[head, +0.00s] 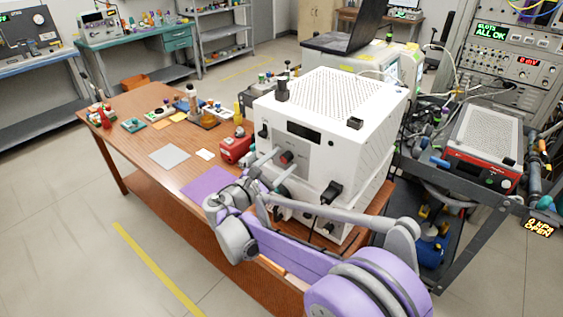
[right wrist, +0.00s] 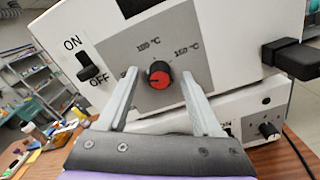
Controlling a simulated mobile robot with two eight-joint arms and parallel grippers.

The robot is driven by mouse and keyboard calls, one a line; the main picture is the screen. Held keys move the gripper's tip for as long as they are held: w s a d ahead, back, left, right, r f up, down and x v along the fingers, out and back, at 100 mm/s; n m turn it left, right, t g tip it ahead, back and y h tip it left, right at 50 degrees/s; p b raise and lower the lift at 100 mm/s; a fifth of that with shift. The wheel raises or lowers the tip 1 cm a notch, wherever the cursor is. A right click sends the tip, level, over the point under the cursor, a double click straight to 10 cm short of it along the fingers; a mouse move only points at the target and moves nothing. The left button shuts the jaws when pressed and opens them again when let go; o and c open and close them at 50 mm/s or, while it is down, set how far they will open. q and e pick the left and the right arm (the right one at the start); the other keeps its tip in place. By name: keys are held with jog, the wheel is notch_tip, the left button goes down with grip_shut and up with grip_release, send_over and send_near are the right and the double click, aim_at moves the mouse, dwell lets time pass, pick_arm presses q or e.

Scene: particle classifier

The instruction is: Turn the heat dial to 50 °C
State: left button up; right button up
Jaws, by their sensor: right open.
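The heat dial (right wrist: 159,75) is a black knob with a red face on a grey panel of the white box (head: 332,105). Labels 100 °C and 150 °C show above and right of it; a label at its left is mostly hidden by a finger. The dial's pointer is too small to read surely. My right gripper (right wrist: 159,78) is open, with one finger on each side of the dial and visible space between fingers and knob. In the head view the dial (head: 287,157) sits between the fingertips. My left gripper is not in view.
An ON/OFF switch (right wrist: 92,68) is left of the dial, and a black plug (right wrist: 292,57) sticks out at right. Another white box with a small knob (right wrist: 268,129) is below. A red box (head: 236,148) stands on the wooden table (head: 135,112) beside the machine.

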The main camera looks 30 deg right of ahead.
jog(key=v, duration=1)
jog(key=shift+a, duration=0.25)
jog(key=shift+s, duration=0.1)
